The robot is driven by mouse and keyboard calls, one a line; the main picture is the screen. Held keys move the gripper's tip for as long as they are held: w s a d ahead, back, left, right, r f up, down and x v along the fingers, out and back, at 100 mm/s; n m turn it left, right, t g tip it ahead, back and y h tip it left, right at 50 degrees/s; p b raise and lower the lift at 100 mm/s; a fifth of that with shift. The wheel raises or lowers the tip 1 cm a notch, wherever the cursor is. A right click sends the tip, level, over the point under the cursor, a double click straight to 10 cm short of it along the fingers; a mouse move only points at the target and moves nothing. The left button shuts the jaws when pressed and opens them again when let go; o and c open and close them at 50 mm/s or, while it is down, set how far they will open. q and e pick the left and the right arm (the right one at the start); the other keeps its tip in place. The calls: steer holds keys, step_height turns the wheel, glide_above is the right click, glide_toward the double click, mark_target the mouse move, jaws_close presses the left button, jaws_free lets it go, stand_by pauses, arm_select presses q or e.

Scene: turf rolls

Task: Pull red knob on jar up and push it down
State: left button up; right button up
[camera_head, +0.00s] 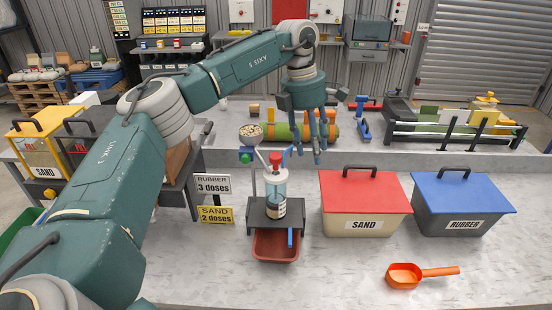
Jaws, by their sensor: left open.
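The jar (275,192) is a clear container with a pale blue tint. It stands upright on a dark stand (258,222) near the middle of the bench. The red knob (275,159) sits at its top. My left gripper (318,155) hangs from the arm that comes in from the left, with its blue-grey fingers pointing down. It is open and holds nothing that I can see. It appears above and to the right of the knob in the picture, apart from it. My right gripper is not in view.
A red tray (275,250) sits under the stand. A red-lidded SAND box (364,200), a blue-lidded RUBBER box (460,200) and an orange scoop (408,275) are at right. Dose signs (213,184) stand at left.

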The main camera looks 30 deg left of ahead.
arm_select(q)
step_height(320, 180, up, 5)
steer(key=n+y, duration=0.1)
steer(key=y, duration=0.1)
glide_above(276, 155)
steer(key=shift+s+g, duration=0.15)
steer(key=shift+g, duration=0.25)
step_height(276, 155, down, 10)
steer(key=p, duration=0.3)
steer(key=shift+r, duration=0.15)
steer(key=shift+d+f, duration=0.1)
steer(key=shift+f, duration=0.4)
steer(key=shift+c, duration=0.5)
